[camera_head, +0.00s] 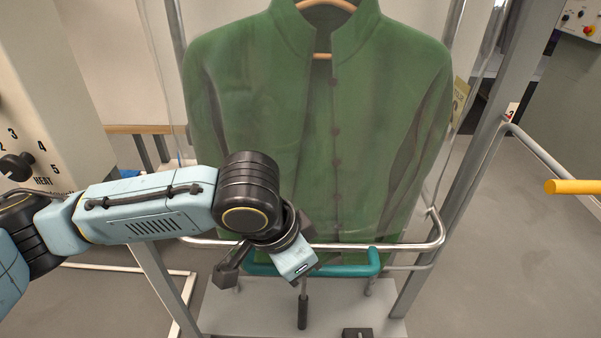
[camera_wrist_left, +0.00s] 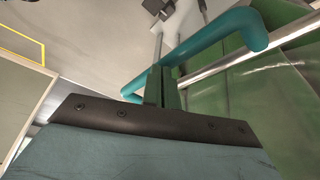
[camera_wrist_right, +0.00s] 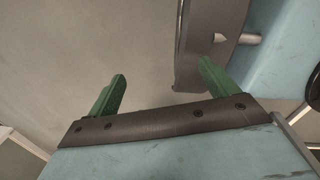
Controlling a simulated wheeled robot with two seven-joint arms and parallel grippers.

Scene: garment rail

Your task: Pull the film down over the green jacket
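The green jacket (camera_head: 260,90) hangs on a wooden hanger (camera_head: 322,56) inside the frame. Clear film (camera_head: 478,75) hangs around the jacket; its lower edge is hard to make out. A metal bar frame (camera_head: 412,248) with a teal handle (camera_head: 345,268) crosses in front of the jacket's lower part. My left gripper's body is over the teal handle in the head view, its fingertips hidden there. In the left wrist view its fingers (camera_wrist_left: 162,85) are together, overlapping the teal handle (camera_wrist_left: 200,45); contact is unclear. My right gripper (camera_wrist_right: 162,85) is open and empty, outside the head view.
A control cabinet (camera_head: 50,110) with a dial stands at the left. Grey posts (camera_head: 455,180) flank the jacket. A yellow-ended rail (camera_head: 572,187) juts in at the right. A rod with a black grip (camera_head: 302,310) hangs below the handle. Floor at the right is clear.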

